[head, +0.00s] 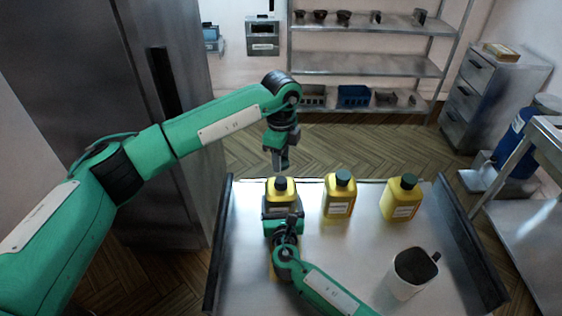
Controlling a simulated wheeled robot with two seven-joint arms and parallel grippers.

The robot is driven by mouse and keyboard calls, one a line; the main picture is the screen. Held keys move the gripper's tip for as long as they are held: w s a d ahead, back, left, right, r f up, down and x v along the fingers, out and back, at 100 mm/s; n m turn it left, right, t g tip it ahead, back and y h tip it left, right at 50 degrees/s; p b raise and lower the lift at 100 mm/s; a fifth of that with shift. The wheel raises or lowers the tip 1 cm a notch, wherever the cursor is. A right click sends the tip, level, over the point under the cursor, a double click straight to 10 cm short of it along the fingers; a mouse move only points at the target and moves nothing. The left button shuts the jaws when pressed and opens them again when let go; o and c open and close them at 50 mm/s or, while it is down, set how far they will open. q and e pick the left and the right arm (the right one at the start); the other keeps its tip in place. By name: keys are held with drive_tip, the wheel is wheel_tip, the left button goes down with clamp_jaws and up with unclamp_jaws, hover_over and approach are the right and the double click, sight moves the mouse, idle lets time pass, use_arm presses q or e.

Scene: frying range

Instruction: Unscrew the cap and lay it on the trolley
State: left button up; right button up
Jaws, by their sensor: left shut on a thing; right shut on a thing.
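The left yellow bottle (283,195) stands upright at the far left of the trolley (350,245). Its top is dark, and I cannot tell whether that is a cap or a bare neck. My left gripper (281,163) points down just above and behind this bottle. It is shut on the cap, which is mostly hidden between the dark fingers. My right gripper (283,218) comes from the front and is shut around the body of the left bottle, hiding its lower part.
A middle yellow bottle (338,201) and a right yellow bottle (401,202), both capped, stand along the far edge. A light mug-like container (407,276) with dark contents stands front right. The trolley surface between them is clear. Raised dark rails (472,245) border the sides.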

drive_tip(key=o, duration=1.7)
drive_tip(key=shift+o, duration=0.2)
use_arm(q)
wheel_tip(320, 180, down, 2)
drive_tip(key=shift+f+b, duration=0.2)
drive_tip(key=shift+b, duration=0.95)
use_arm(e)
drive_tip(key=s, duration=1)
drive_tip(key=shift+s+d+f, duration=0.2)
drive_tip(key=shift+s+d, duration=0.1)
drive_tip(key=shift+d, duration=0.1)
use_arm(q)
drive_tip(key=shift+f, duration=0.1)
use_arm(e)
drive_tip(key=shift+s+r, duration=0.1)
drive_tip(key=shift+s, duration=0.5)
drive_tip(key=shift+s+r, duration=0.1)
